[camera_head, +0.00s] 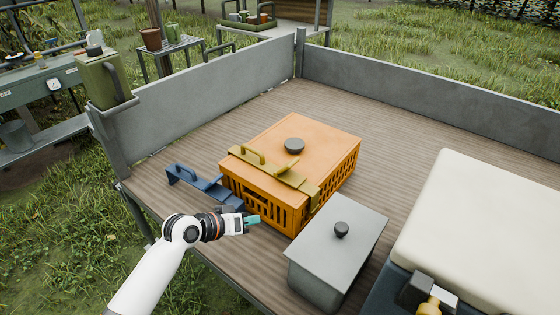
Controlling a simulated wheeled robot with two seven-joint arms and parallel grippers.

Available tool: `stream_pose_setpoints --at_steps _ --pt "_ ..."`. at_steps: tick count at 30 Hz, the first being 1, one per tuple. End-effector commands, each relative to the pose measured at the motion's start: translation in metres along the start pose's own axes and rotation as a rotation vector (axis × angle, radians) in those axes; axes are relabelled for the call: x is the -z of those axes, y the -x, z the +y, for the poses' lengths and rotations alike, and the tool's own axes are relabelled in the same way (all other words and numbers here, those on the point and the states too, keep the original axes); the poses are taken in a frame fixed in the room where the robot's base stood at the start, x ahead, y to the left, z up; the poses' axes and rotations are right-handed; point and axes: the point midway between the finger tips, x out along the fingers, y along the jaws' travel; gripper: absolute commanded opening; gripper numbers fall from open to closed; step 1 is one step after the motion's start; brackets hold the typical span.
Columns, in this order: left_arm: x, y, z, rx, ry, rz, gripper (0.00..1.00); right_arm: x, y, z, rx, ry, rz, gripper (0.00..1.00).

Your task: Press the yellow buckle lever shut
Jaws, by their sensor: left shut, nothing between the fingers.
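The orange slatted crate (318,150) stands closed on the cart bed. A yellow buckle strap (303,184) runs across the near-left part of its lid and bends down at its right end. My left gripper (253,220), with teal fingertips, is shut and empty, in front of the crate's near-left face and below the strap in the picture. My right gripper is not in view.
A grey lidded box (338,253) stands close to the crate at front right. A cream cushion (490,225) fills the right side. Grey side boards (215,95) bound the bed; its middle back is clear.

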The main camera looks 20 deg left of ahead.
Motion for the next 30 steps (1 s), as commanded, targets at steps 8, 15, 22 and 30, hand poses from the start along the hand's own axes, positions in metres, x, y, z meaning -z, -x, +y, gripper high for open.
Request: stream_pose_setpoints --at_steps 8,15,22,30 --pt "-0.129 0.029 -0.021 0.205 0.152 -0.236 0.00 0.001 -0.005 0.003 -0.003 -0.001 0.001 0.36" --pt "-0.153 0.040 -0.026 0.252 0.189 -0.280 0.00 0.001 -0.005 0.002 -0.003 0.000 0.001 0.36" --pt "-0.153 0.039 -0.026 0.251 0.188 -0.279 0.00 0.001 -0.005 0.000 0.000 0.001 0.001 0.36" --pt "-0.161 0.017 -0.033 0.254 0.190 -0.280 0.00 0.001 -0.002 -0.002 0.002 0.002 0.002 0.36"
